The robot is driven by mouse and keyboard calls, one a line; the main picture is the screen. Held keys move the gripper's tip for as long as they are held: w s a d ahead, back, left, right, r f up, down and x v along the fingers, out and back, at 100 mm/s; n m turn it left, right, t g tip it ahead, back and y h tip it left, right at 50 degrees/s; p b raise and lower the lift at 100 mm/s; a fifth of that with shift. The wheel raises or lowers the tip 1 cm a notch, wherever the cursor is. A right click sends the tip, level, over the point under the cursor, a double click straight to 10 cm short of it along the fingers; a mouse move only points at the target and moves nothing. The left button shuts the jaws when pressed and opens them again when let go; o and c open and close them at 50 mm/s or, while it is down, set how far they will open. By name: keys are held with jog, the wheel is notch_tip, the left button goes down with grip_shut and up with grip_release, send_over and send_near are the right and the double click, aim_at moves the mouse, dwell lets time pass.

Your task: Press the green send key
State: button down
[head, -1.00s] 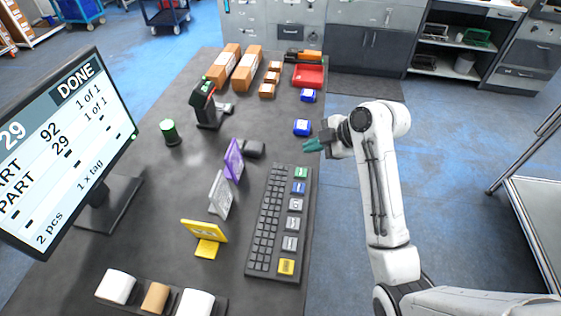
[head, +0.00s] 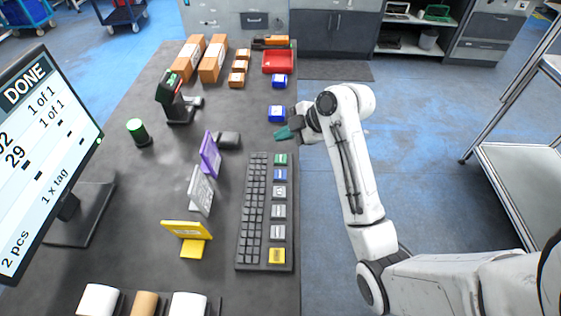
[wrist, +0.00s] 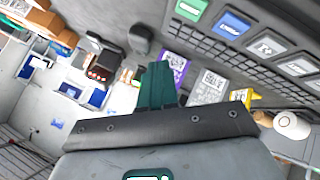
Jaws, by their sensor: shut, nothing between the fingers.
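The green send key (head: 281,160) is the farthest of the large keys on the right side of the black keyboard (head: 240,262). In the wrist view the green key (wrist: 191,8) shows at the top edge, partly cut off. A blue key (head: 280,174) lies beside it. My gripper (head: 284,133) has teal fingers and is shut and empty. In the head view it is just beyond the keyboard's far end, apart from the green key. In the wrist view the fingers (wrist: 158,85) show as one closed block.
The monitor (head: 45,150) reads DONE at left. Purple (head: 210,155), grey (head: 200,190) and yellow (head: 187,232) cards stand left of the keyboard. A dark block (head: 229,139) and a blue box (head: 277,114) lie near my gripper. A red tray (head: 278,62) is farther back.

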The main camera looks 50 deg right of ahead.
aim_at(284, 160)
jog(key=shift+f+b, duration=1.8)
jog(key=shift+f, duration=1.1)
jog(key=shift+f, duration=0.15)
jog(key=shift+f, duration=0.25)
jog(key=shift+f+b, duration=0.45)
jog(key=shift+b, duration=0.05)
dwell(0.4)
jog(key=shift+r, duration=0.15)
jog(key=shift+r+p, duration=0.7)
jog(key=shift+r, duration=0.05)
notch_tip(284, 160, up, 5)
jog(key=p, duration=0.4)
